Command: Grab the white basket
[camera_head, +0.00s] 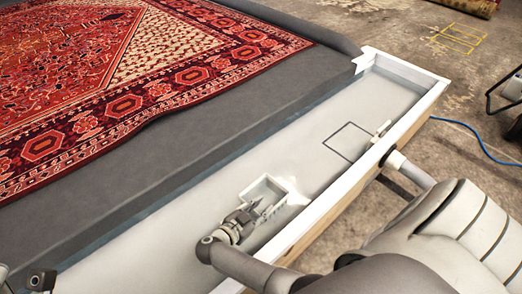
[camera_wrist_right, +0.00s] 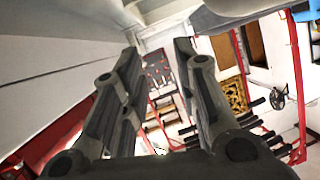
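The white basket (camera_head: 263,188) is a small open box inside the long white trough, in the lower middle of the head view. My right gripper (camera_head: 254,208) is at the basket's near left side, partly covering it. I cannot tell whether it touches the basket. In the right wrist view the two fingers of the right gripper (camera_wrist_right: 157,52) stand apart with nothing clearly between them. A dark part of what looks like my left gripper (camera_head: 42,281) shows at the bottom left corner, far from the basket; its fingers cannot be made out.
The white trough (camera_head: 385,95) has a raised rim on its right side. A red patterned rug (camera_head: 110,70) lies on the grey platform (camera_head: 190,130) at left. A blue cable (camera_head: 480,140) runs over the floor at right.

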